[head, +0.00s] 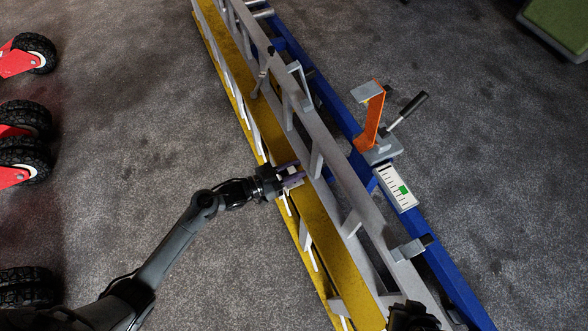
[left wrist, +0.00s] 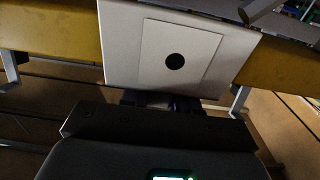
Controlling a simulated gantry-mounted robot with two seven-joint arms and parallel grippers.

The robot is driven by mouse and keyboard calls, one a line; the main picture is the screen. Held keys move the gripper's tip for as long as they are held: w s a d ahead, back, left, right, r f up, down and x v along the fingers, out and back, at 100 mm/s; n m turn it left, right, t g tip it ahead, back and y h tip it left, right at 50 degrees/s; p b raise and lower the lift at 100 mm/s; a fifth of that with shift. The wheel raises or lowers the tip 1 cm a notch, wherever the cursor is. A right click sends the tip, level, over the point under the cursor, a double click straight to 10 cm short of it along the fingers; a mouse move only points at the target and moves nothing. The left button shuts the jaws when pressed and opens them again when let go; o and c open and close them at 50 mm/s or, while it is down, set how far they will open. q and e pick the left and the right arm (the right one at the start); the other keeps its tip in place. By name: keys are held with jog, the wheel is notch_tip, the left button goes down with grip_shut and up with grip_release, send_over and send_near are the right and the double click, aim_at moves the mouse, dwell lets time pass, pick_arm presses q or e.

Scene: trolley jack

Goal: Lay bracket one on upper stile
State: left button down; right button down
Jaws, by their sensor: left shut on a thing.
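My left gripper (head: 290,176) reaches in from the left over the yellow stile (head: 272,130) of the ladder stack. It is shut on a pale grey plate-like piece, which I take to be bracket one (left wrist: 122,62). In the left wrist view the plate has a lighter square with a black dot and stands in front of the yellow stile (left wrist: 60,38). I cannot tell whether it touches the stile. Which stile is the upper one is not clear. The fingertips are mostly hidden. A dark part, perhaps my right gripper (head: 410,316), shows at the bottom edge; its jaws are not readable.
A grey ladder (head: 335,160) lies beside the yellow stile. A blue rail (head: 440,262) carries an orange upright (head: 374,115), a black-handled lever (head: 409,108) and a scale plate with a green mark (head: 397,187). Red wheeled parts (head: 18,62) stand left. Carpet between is clear.

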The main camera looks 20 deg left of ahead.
pick_arm(q)
jog(key=shift+f, duration=0.3)
jog(key=c, duration=0.8)
grip_release()
